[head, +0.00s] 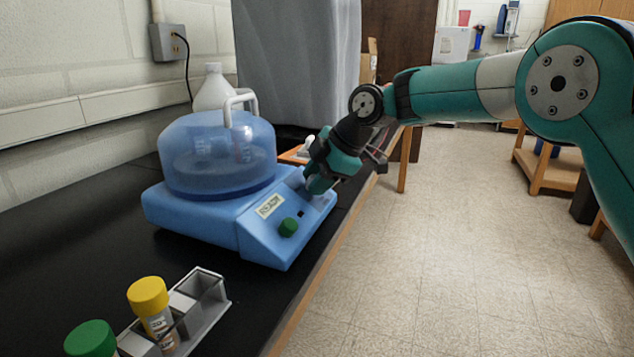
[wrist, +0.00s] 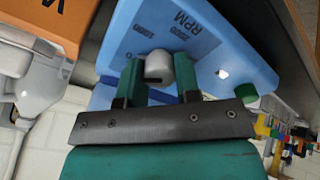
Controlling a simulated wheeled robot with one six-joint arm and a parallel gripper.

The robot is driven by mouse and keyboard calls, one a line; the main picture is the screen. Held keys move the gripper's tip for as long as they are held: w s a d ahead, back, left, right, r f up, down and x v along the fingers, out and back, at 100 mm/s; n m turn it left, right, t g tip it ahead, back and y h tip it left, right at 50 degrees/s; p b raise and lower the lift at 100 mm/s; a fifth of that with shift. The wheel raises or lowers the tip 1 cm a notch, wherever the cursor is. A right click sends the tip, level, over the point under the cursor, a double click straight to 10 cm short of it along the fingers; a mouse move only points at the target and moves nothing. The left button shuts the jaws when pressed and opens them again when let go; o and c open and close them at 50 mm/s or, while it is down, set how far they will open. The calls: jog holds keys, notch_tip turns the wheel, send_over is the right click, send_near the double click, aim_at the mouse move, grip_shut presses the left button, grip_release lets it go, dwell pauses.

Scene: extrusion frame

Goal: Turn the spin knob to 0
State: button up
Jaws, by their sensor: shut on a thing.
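A blue centrifuge (head: 190,222) with a clear blue domed lid (head: 215,155) stands on the black bench. Its sloped front panel carries a green knob (head: 289,227) and a small printed label. In the wrist view, a light grey knob (wrist: 158,64) sits on the blue panel beside the printed letters RPM (wrist: 181,22). My gripper (wrist: 158,76) has one green finger on each side of this grey knob and is shut on it. In the head view my gripper (head: 314,184) is at the panel's far end and hides that knob. The knob's setting cannot be read.
A rack (head: 205,300) with a yellow-capped tube (head: 149,297) and a green-capped tube (head: 90,339) stands in front. A white bottle (head: 213,88) is behind the centrifuge. The bench edge (head: 318,275) runs along the right, with open floor (head: 440,260) beyond.

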dwell(0.4)
jog(key=o, duration=0.9)
jog(key=shift+d+r, duration=0.1)
jog(key=p+v, duration=0.2)
jog(key=v, duration=1.5)
jog(key=shift+r, duration=0.1)
jog(key=s+d+r+m+g+p, duration=0.15)
jog(key=s+m+p, duration=0.5)
jog(key=s, duration=0.95)
jog(key=s+d+f+m, duration=0.2)
jog(key=s+m, duration=0.1)
jog(key=s, duration=0.2)
jog(key=s+d+f+m+h, duration=0.1)
jog(key=s+d+f+m, duration=0.1)
jog(key=s, duration=0.4)
jog(key=s+d+f+m+h+p, duration=0.1)
jog(key=s+d+f+m, duration=0.1)
jog(key=s, duration=0.4)
jog(key=shift+s+d+f+m+g, duration=0.1)
jog(key=shift+d+f+m+g, duration=0.1)
jog(key=shift+m, duration=0.5)
jog(key=shift+s+d+f+m+g, duration=0.1)
jog(key=shift+d+m, duration=0.15)
jog(key=shift+m, duration=0.4)
